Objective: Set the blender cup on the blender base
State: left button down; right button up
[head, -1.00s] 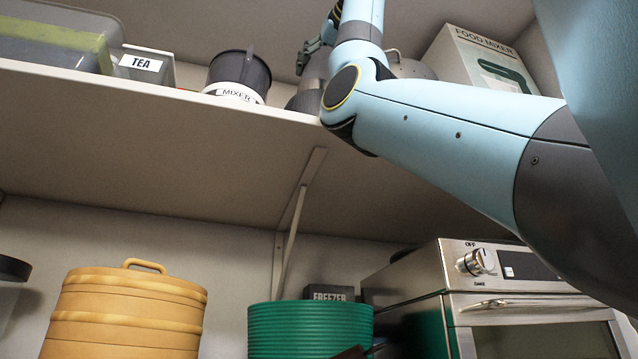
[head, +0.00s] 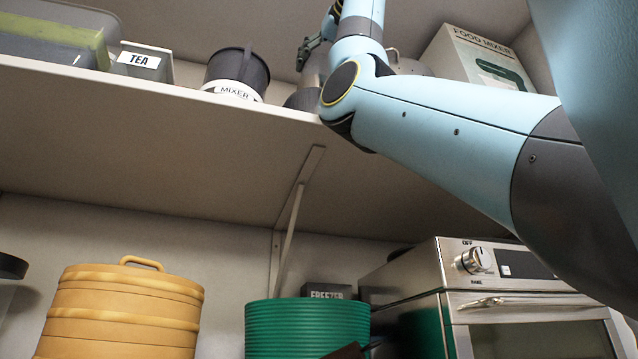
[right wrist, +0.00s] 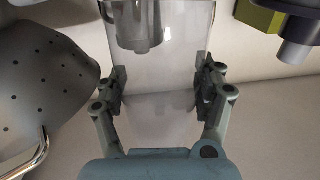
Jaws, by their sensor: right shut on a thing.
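The clear blender cup (right wrist: 160,75) is between the two fingers of my right gripper (right wrist: 160,88) in the right wrist view, and the gripper is shut on it. In the head view my right gripper (head: 314,44) is above the upper shelf, partly hidden behind my own arm. A dark grey, flared piece (head: 302,99), which looks like the blender base, stands on the shelf below it, its right side hidden by my arm. I cannot tell whether cup and base touch. My left gripper is not in view.
A dark pot labelled MIXER (head: 237,75) and a TEA box (head: 143,62) stand left on the shelf (head: 160,92). A perforated grey bowl (right wrist: 40,80) and a FOOD MIXER box (head: 480,62) are on the other side. An oven (head: 480,300) stands below.

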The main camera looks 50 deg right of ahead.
aim_at(319, 75)
jog(key=shift+f+b, duration=1.15)
jog(key=shift+f, duration=0.05)
jog(key=shift+r, duration=0.2)
dwell(0.4)
jog(key=shift+r+p, duration=0.65)
jog(key=shift+p, duration=0.15)
jog(key=shift+f+b, duration=1)
jog(key=shift+f, duration=0.1)
dwell(0.6)
jog(key=shift+w+a+f, duration=0.15)
jog(key=shift+a+f, duration=0.05)
jog(key=o, duration=1.4)
jog(key=shift+d, duration=0.2)
